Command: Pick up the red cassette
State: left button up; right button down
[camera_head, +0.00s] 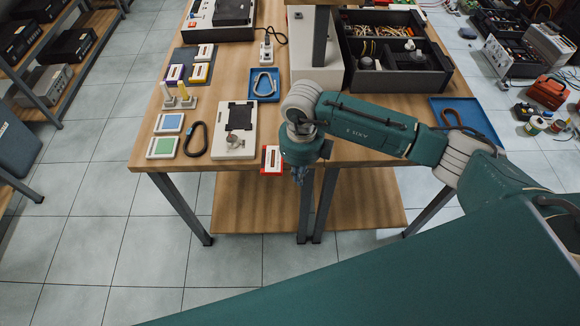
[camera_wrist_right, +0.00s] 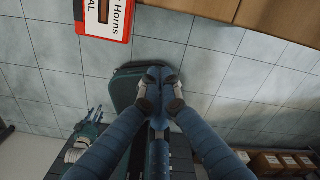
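The red cassette (camera_head: 271,160) with a white label lies at the front edge of the wooden table, slightly over the edge. It also shows in the right wrist view (camera_wrist_right: 107,17) at the upper left, partly cut off by the frame. My right gripper (camera_head: 300,178) points down just right of the cassette, in front of the table edge, apart from it. In the wrist view its fingertips (camera_wrist_right: 161,76) are together with nothing between them. A small teal and grey part at the wrist view's lower left (camera_wrist_right: 92,122) looks like my left arm's end; its fingers are too small to read.
Left of the cassette on the table (camera_head: 275,105) are a white device (camera_head: 234,145), a black strap (camera_head: 195,139), and green (camera_head: 162,147) and blue (camera_head: 169,123) cassettes. A black crate (camera_head: 436,80) and blue tray (camera_head: 480,128) stand right. A lower shelf (camera_head: 245,205) is below.

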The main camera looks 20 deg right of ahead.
aim_at(272, 160)
pick_arm(q)
jog(key=shift+w+d+r+p, duration=0.1)
jog(key=shift+w+r+p, duration=0.15)
jog(key=shift+r+p, duration=0.3)
jog(key=shift+w+d+r+p, duration=0.1)
jog(key=shift+w+r+p, duration=0.1)
jog(key=shift+r+p, duration=0.3)
pick_arm(e)
jog(key=w, duration=0.1)
jog(key=w+a+f, duration=0.1)
jog(key=w+f, duration=0.1)
jog(key=shift+w+a+f, duration=0.15)
jog(key=shift+w+a, duration=0.15)
jog(key=shift+w, duration=0.05)
pick_arm(q)
jog(key=shift+r, duration=0.1)
notch_tip(272, 160, down, 2)
jog(key=b, duration=0.2)
jog(key=shift+f+b, duration=0.25)
jog(key=shift+b, duration=0.15)
pick_arm(e)
jog(key=shift+w+a, duration=0.25)
jog(key=shift+w, duration=0.25)
jog(key=shift+w+a, duration=0.2)
jog(key=shift+w, duration=0.3)
pick_arm(q)
jog(key=shift+s, duration=0.1)
pick_arm(e)
jog(key=shift+s+d, duration=0.1)
jog(key=shift+d, duration=0.05)
